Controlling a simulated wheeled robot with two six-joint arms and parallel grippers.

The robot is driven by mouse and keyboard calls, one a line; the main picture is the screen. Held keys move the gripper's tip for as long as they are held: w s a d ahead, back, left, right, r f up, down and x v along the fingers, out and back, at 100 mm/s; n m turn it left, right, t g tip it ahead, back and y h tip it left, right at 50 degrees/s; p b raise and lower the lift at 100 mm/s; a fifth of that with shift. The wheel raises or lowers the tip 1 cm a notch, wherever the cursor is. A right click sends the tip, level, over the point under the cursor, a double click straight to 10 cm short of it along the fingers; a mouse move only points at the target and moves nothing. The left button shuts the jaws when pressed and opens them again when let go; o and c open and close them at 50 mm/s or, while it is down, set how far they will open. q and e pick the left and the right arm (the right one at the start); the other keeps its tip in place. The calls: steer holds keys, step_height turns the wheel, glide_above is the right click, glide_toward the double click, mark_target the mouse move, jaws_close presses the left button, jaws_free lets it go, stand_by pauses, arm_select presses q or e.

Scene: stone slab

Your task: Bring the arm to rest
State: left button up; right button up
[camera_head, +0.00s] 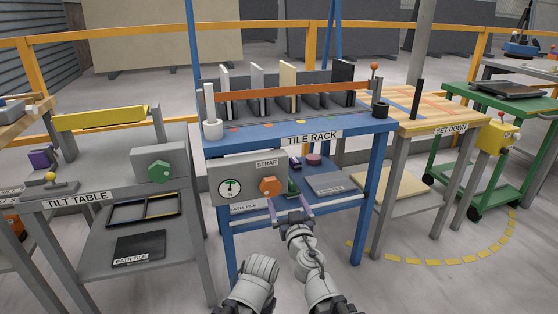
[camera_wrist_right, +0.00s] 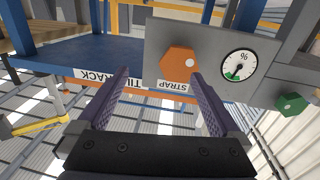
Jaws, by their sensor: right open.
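My right gripper (camera_head: 289,208) is open and empty, in front of the blue tile rack (camera_head: 290,133), just below its grey strap panel (camera_head: 222,168). The panel carries an orange hexagonal knob (camera_head: 269,187) marked STRAP and a round gauge (camera_head: 229,188). In the right wrist view, where the rack appears upside down, my purple fingers (camera_wrist_right: 155,95) stand wide apart. The orange knob (camera_wrist_right: 179,60) lies beyond them, toward the right finger, with a visible gap. My other arm shows only as a folded grey link at the bottom; its gripper is out of view.
The tilt table (camera_head: 75,200) with a green knob (camera_head: 158,170) stands left. The wooden set down table (camera_head: 440,115) and a green cart (camera_head: 510,110) stand right. Several tiles stand upright in the rack behind an orange bar (camera_head: 290,92). Open floor lies at the lower right.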

steer(key=s+d+f+m+g+h+p, duration=0.35)
steer(key=s+d+f+g+h, duration=0.25)
steer(key=d+f+g+h, duration=0.3)
steer(key=s+a+f+n+g+y+p, duration=0.1)
steer(key=s+a+f+n+g+y, duration=0.15)
steer(key=s+g, duration=0.45)
steer(key=s+a+f+n+g+y+p, duration=0.1)
steer(key=s+a+f+n+g+y, duration=0.2)
steer(key=s, duration=0.7)
step_height(320, 180, up, 36)
steer(key=t+h+p, duration=0.1)
steer(key=p, duration=3.6)
steer(key=shift+f+m, duration=0.2)
steer(key=shift+m, duration=0.2)
